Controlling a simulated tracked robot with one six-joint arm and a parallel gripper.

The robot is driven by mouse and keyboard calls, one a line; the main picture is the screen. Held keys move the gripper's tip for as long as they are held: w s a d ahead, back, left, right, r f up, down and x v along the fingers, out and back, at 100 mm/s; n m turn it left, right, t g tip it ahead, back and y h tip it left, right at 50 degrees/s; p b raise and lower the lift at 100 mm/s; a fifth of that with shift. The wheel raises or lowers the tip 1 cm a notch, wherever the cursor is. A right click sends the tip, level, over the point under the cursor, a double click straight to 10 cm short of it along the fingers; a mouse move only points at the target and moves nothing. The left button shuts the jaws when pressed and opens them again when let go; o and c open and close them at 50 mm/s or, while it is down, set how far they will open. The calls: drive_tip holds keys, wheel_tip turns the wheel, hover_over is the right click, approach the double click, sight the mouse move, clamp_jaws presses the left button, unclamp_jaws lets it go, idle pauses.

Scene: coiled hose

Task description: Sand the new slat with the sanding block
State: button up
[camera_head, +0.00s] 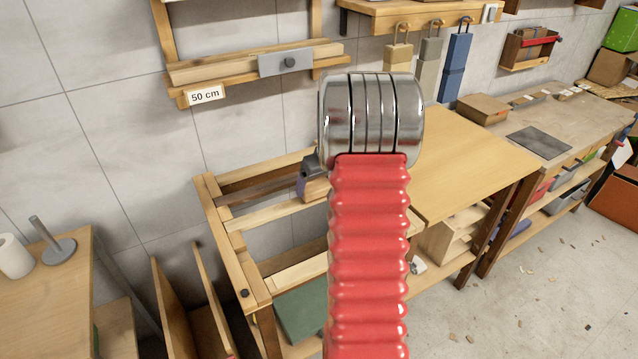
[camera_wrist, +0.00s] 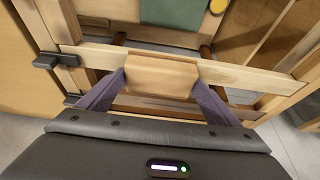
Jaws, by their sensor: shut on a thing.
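My gripper (camera_wrist: 160,80) is shut on a light wooden sanding block (camera_wrist: 161,75), with purple fingers at its two ends. The block lies across a pale slat (camera_wrist: 238,76) of a wooden frame in the wrist view; whether it presses on the slat is hard to tell. In the head view the block (camera_head: 317,188) shows just left of my red arm, by the pale slat (camera_head: 270,214), whose right part is hidden behind the arm. A darker slat (camera_head: 272,187) runs behind it, and shows below the block in the wrist view (camera_wrist: 150,106).
A dark clamp (camera_wrist: 57,62) sits at the slat's left end in the wrist view. A green sheet (camera_head: 302,312) lies low under the frame. A wooden bench top (camera_head: 465,160) stands right. A wall rack (camera_head: 205,70) labelled 50 cm hangs behind. A side table (camera_head: 45,285) stands left.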

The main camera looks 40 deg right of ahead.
sight(306, 190)
drive_tip(key=shift+f, duration=0.2)
drive_tip(key=shift+a, duration=0.15)
drive_tip(key=shift+w+a+r, duration=0.1)
drive_tip(key=shift+w+a, duration=0.1)
drive_tip(key=shift+a, duration=0.45)
drive_tip(key=shift+w+a, duration=0.2)
drive_tip(key=shift+a, duration=0.45)
drive_tip(key=shift+w+a, duration=0.15)
drive_tip(key=shift+a, duration=0.3)
drive_tip(key=shift+w+a, duration=0.15)
drive_tip(key=shift+a, duration=0.35)
drive_tip(key=shift+w+a, duration=0.15)
drive_tip(key=shift+a, duration=0.35)
drive_tip(key=shift+w+a+f, duration=0.15)
drive_tip(key=shift+w+a, duration=0.05)
drive_tip(key=shift+a, duration=0.55)
drive_tip(key=shift+w+a+f, duration=0.1)
drive_tip(key=shift+w+a, duration=0.05)
drive_tip(key=shift+a, duration=0.6)
drive_tip(key=shift+a, duration=0.15)
